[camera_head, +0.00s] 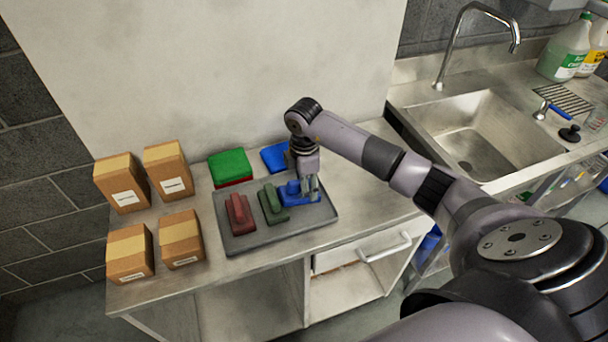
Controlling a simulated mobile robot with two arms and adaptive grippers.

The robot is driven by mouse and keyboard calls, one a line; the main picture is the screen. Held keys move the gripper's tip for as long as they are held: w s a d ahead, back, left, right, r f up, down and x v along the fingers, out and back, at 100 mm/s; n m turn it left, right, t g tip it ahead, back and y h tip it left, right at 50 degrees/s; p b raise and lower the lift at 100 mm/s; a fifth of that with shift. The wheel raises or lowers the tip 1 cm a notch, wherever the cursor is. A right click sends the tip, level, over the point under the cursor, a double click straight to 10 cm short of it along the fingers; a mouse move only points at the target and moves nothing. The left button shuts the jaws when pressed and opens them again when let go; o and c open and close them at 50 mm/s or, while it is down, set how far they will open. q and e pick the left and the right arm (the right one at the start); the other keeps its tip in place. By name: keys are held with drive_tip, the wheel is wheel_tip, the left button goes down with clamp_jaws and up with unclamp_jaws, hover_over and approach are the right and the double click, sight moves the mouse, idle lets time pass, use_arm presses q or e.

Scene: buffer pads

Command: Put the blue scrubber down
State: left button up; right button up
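The blue scrubber (289,195) is at the right end of the grey tray (240,243), beside a green scrubber (271,204) and a red scrubber (240,214). My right gripper (312,194) points down at the blue scrubber's right part, and its fingers overlap it in the picture. I cannot tell whether the fingers are closed on it, or whether it rests on the tray or is just above it. My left gripper is not in view.
Several cardboard boxes (127,252) stand left on the counter. Behind the tray lie a green pad (230,164) on a red one and a blue pad (274,157), partly hidden by my arm. A sink (485,137) with a tap is at the right.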

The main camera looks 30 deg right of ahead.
drive_tip(key=shift+s+a+f, duration=0.1)
drive_tip(key=shift+a+f, duration=0.05)
drive_tip(key=shift+f, duration=0.15)
drive_tip(key=r+b, duration=0.2)
drive_tip(key=r, duration=0.1)
drive_tip(key=r+b, duration=0.1)
drive_tip(key=r, duration=0.1)
drive_tip(key=shift+w+a+r, duration=0.1)
drive_tip(key=shift+w, duration=0.15)
wheel_tip(320, 180, up, 13)
drive_tip(key=shift+s+f, duration=0.15)
drive_tip(key=shift+f, duration=0.05)
